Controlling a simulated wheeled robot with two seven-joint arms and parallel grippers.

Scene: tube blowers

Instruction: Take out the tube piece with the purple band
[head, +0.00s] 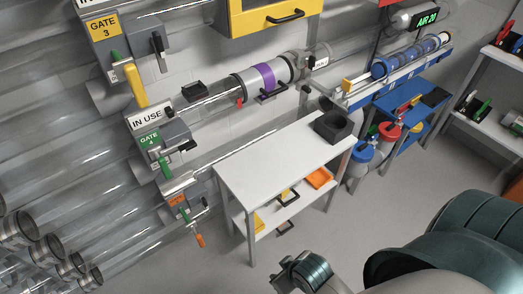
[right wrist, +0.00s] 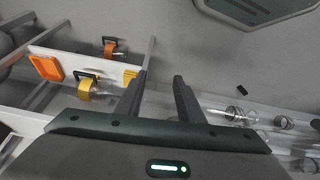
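The tube piece with the purple band (head: 264,76) lies in the clear tube line along the wall, at the upper middle of the head view. Grey collars sit at both its ends and a dark bracket is under it. My right arm comes in from the lower right of the head view, well below and apart from the piece. In the right wrist view my right gripper (right wrist: 162,78) has its two fingers apart with nothing between them. The purple band is not in the right wrist view. My left gripper is not in view.
A white table (head: 280,155) with a black box (head: 333,126) stands below the tube line. Its lower shelf holds an orange tray (head: 319,178). Gate 4 (head: 170,140) is left of the piece and a yellow cabinet (head: 270,14) is above. Grey floor is free around the table.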

